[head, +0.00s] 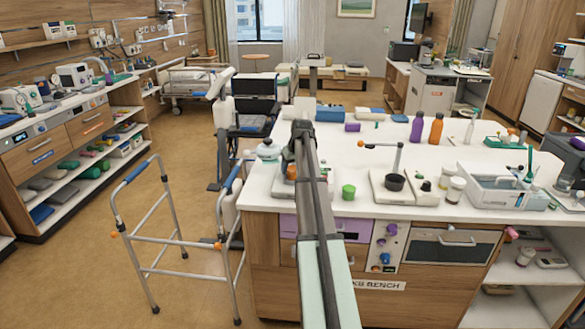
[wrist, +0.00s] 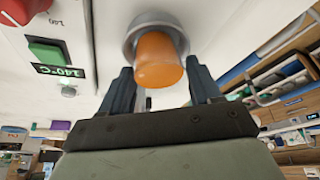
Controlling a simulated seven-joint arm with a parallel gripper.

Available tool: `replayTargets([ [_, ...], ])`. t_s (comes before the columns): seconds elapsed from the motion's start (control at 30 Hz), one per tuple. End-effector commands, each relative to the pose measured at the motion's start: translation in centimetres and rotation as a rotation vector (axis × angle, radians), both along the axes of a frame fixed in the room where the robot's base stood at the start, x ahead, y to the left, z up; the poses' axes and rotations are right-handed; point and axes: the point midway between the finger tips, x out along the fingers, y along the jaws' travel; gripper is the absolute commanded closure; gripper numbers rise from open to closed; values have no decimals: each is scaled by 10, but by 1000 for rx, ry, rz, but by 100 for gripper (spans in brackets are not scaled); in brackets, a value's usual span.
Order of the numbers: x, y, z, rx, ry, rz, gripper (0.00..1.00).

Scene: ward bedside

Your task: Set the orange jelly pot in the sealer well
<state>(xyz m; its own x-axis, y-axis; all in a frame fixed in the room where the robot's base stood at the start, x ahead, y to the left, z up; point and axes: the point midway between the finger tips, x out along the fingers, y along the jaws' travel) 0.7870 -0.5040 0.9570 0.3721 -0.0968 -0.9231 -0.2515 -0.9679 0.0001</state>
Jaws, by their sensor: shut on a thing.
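In the wrist view the orange jelly pot (wrist: 158,62) is between the fingers of my gripper (wrist: 162,84), which is shut on it. A round grey metal rim (wrist: 133,38), which looks like the sealer well, shows around the pot's far end. I cannot tell whether the pot is resting in it or just over it. The white sealer body (wrist: 85,30) beside it carries a red knob (wrist: 18,10), a green button (wrist: 46,52) and a 140°C display. In the head view my arm hides most of the sealer and the gripper.
In the head view a green pot (head: 348,191) stands right of my arm on the white bench (head: 340,160). A black cup (head: 394,183) on a base, white jars (head: 455,188) and a tray (head: 505,190) stand farther right. Purple (head: 416,127) and orange (head: 436,129) bottles stand behind.

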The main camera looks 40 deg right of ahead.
Motion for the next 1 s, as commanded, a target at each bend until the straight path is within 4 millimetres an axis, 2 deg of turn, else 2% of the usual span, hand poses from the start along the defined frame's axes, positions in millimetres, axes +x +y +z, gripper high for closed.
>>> replayTargets([
  [0.87, 0, 0, -7, 0, 0, 0, 81],
  [0.9, 0, 0, -7, 0, 0, 0, 36],
  [1.0, 0, 0, -7, 0, 0, 0, 27],
])
